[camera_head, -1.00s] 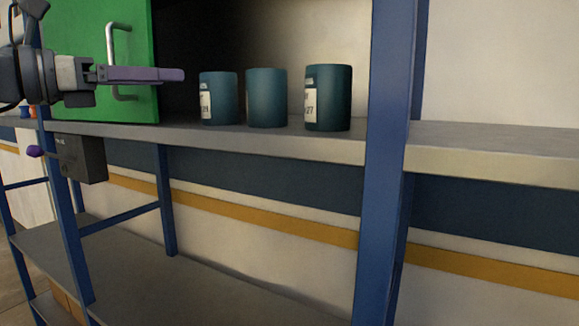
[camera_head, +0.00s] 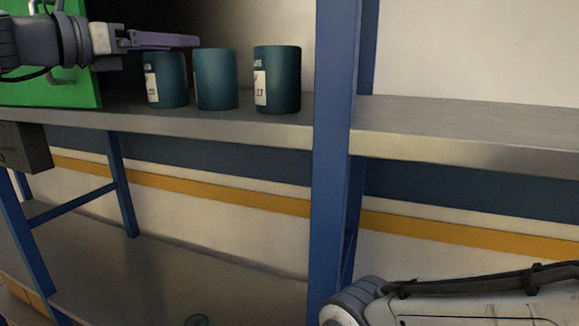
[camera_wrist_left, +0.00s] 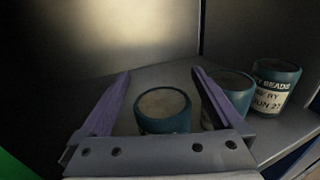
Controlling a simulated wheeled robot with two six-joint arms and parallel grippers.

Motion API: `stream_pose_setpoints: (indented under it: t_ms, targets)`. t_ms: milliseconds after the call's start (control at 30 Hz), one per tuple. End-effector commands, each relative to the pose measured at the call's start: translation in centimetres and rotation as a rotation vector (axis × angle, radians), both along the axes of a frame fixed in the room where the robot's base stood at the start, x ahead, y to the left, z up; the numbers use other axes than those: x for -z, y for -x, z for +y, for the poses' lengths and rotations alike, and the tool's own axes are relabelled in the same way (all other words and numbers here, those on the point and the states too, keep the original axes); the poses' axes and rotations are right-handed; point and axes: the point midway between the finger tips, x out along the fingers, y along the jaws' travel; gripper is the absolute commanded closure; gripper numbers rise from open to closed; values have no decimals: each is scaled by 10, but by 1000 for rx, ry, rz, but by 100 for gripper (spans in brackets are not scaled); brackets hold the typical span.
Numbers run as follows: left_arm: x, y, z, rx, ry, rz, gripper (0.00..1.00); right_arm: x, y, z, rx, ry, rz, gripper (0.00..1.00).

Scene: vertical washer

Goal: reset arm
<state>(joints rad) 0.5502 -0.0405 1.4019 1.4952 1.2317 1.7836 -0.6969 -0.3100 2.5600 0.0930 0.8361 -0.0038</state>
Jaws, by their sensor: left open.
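My left gripper (camera_head: 165,41) comes in from the left at the height of the tops of the cans, with its purple fingers level. In the left wrist view its two fingers (camera_wrist_left: 160,95) are spread apart and hold nothing. Three dark teal cans stand upright on the shelf: the left can (camera_head: 167,85), the middle can (camera_head: 216,80) and the right can (camera_head: 278,78). In the left wrist view one can (camera_wrist_left: 163,112) shows between the fingers, beyond the gripper's base. A link of my right arm (camera_head: 450,305) shows at the lower right; its gripper is out of view.
A green door (camera_head: 50,92) with a metal handle stands open at the left. A blue post (camera_head: 335,150) rises right of the cans. The upper shelf (camera_head: 460,125) is bare right of the post. A grey box (camera_head: 25,147) hangs at the left.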

Motion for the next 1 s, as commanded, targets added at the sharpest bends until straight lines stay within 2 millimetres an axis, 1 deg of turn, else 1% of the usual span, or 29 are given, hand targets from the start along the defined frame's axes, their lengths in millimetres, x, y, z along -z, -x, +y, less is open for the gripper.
stream_pose_setpoints:
  t_ms: [167, 500, 633, 767, 800, 1000]
  targets:
    - [-4, 0, 0, 0, 0, 1, 0, 0, 0, 0, 0, 0, 0, 0]
    - [-3, 0, 0, 0, 1, 2, 0, 0, 0, 0, 0, 0, 0, 0]
    - [6, 1, 0, -1, 2, 3, 0, -1, 0, 0, 0, 0, 0, 0]
    - [25, 1, 0, -1, 3, 5, 0, -3, 0, 0, 0, 0, 0, 0]
    - [30, 3, 2, -3, 3, 4, 0, -1, 0, 0, 0, 0, 0, 0]
    - [29, 36, 31, -8, -1, -2, 0, 15, 0, 0, 2, 0, 0, 0]
